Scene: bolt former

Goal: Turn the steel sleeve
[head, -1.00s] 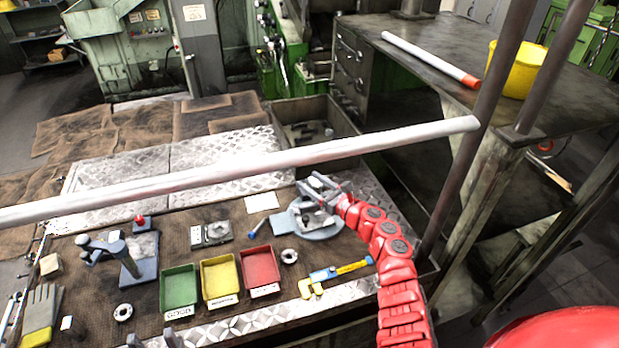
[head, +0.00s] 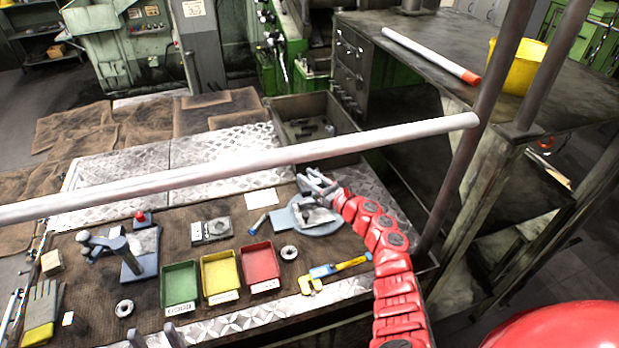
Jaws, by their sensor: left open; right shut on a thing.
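My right gripper (head: 318,186), at the end of the red arm, is over the round blue-grey plate (head: 324,231) at the right of the bench. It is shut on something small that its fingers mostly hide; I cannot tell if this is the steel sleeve. One steel ring (head: 289,252) lies on the brown mat beside the red tray, and another steel ring (head: 124,308) lies at the front left. Two grey fingertips at the bottom edge are my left gripper (head: 155,338), open and empty; the rest of it is out of frame.
Green (head: 180,286), yellow (head: 220,275) and red (head: 260,266) trays stand at the front. A blue-yellow caliper-like tool (head: 340,267) lies to their right. A small press (head: 115,250) stands left. A pale bar (head: 240,161) crosses the view above the bench.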

